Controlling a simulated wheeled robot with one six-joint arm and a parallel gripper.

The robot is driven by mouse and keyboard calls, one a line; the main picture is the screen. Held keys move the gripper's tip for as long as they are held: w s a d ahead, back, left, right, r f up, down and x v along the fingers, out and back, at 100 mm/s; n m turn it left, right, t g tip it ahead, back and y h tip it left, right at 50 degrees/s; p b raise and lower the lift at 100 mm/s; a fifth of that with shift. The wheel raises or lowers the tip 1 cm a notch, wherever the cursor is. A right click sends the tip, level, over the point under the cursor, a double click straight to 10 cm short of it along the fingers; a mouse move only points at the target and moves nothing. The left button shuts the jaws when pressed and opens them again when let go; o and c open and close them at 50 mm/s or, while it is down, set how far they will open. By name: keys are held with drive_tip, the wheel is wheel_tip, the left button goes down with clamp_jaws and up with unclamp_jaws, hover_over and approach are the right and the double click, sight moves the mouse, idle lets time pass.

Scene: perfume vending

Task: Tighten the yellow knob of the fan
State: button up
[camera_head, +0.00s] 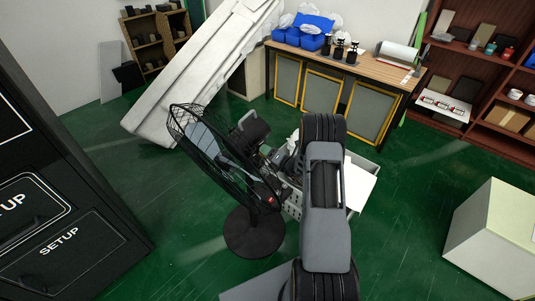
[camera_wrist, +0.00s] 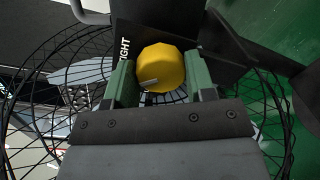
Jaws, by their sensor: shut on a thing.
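The black stand fan (camera_head: 228,160) stands on a round base in the middle of the head view, its wire cage tilted. The yellow knob (camera_wrist: 163,68) shows in the wrist view on the fan's black housing (camera_wrist: 140,28), beside white lettering of which "IGHT" is readable. My gripper (camera_wrist: 162,85) has its two green fingers on either side of the knob and is shut on it. In the head view my arm reaches the fan from the right, and the arm and housing hide the knob there.
A white basket (camera_head: 294,204) stands close behind my arm. A wooden workbench (camera_head: 345,62) is at the back, with a large white panel (camera_head: 195,75) leaning left of it. A black cabinet (camera_head: 60,190) is at the left and a pale box (camera_head: 490,240) at the right.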

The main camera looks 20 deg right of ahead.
drive_tip(key=shift+d+m+p, duration=0.1)
drive_tip(key=shift+m+p, duration=0.2)
drive_tip(key=shift+m, duration=3.2)
drive_tip(key=shift+y, duration=0.4)
drive_tip(key=o, duration=0.9)
drive_tip(key=b+v, duration=0.1)
drive_tip(key=v, duration=1.2)
drive_tip(key=shift+s+d+r+b, duration=0.15)
drive_tip(key=shift+s+r+b, duration=0.1)
drive_tip(key=shift+s+b, duration=0.15)
